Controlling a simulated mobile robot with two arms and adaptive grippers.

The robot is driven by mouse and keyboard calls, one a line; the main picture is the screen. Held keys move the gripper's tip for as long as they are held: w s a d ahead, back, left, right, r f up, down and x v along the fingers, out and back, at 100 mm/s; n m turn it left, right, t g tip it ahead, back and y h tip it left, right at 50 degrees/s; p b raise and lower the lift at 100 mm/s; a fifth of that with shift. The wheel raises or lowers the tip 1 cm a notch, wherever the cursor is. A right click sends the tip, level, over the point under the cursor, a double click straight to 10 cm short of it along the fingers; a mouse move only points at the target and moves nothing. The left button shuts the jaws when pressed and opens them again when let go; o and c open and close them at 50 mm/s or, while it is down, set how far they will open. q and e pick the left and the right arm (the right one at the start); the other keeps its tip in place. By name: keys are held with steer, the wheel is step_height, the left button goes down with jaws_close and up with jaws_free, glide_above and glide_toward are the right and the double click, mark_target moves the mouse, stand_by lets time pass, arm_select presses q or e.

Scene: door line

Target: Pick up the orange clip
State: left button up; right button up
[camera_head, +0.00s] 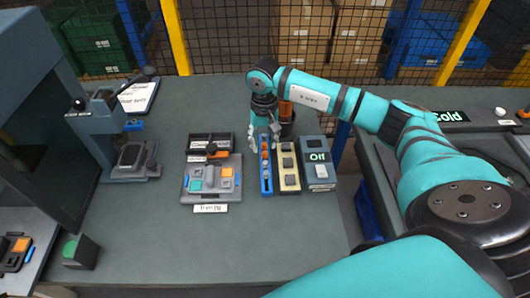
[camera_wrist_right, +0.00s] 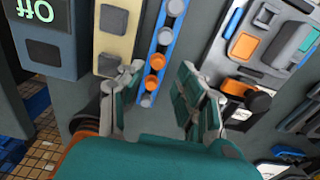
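A narrow blue rail (camera_head: 266,187) on the grey workbench holds a row of small round orange and grey clips. In the right wrist view, the rail (camera_wrist_right: 150,40) carries two orange clips, an upper one (camera_wrist_right: 157,61) and a lower one (camera_wrist_right: 152,83), with grey clips above and below them. My right gripper (camera_head: 268,138) is over the far end of the rail. In the right wrist view, its two fingers (camera_wrist_right: 165,93) are apart, one on each side of the rail, with nothing held between them. My left gripper is not in view.
A cream strip (camera_head: 289,184) with dark parts and a box reading "Off" (camera_head: 317,171) stand right of the rail. A grey fixture tray (camera_head: 211,192) and black bins (camera_head: 199,142) are left. A press (camera_head: 103,125) stands further left.

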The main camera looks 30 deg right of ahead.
mark_target(265, 153)
steer(key=f+p, duration=0.1)
steer(key=f, duration=0.2)
steer(key=shift+d+f+p, duration=0.2)
steer(key=shift+f+p, duration=0.15)
steer(key=shift+p, duration=0.05)
steer(key=shift+f, duration=0.5)
steer(key=c, duration=0.4)
steer(key=shift+w, duration=0.1)
steer(key=shift+c, duration=0.2)
